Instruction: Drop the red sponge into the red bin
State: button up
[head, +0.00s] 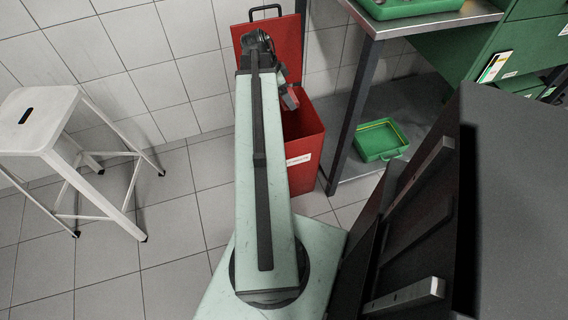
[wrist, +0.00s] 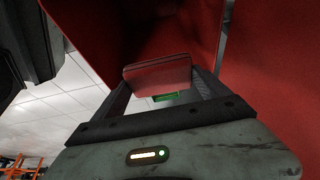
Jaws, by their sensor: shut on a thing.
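The red bin (head: 305,165) stands on the floor behind my arm, with a white label on its front. Its red lid (head: 289,38) is raised against the wall. My gripper (head: 289,97) is over the bin's opening. In the wrist view my gripper (wrist: 160,86) is shut on the red sponge (wrist: 158,74), held between the two fingers. The bin's red walls (wrist: 190,25) surround the dark space beyond the sponge. A small green patch shows just below the sponge; I cannot tell what it is. My arm hides part of the bin.
A white stool (head: 45,125) stands at the left. A metal table (head: 420,22) with a green tray on top stands right of the bin, and a green tray (head: 380,140) lies on its lower shelf. Dark equipment (head: 430,210) fills the right. The tiled floor between stool and bin is clear.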

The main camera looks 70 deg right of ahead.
notch_tip(320, 180, down, 6)
jog(key=b, duration=0.6)
jog(key=shift+r, duration=0.1)
jog(key=o, duration=1.3)
jog(key=p+v, duration=0.7)
jog(key=shift+w+a+r, duration=0.1)
jog(key=shift+w+r, duration=0.05)
jog(key=shift+r, duration=0.2)
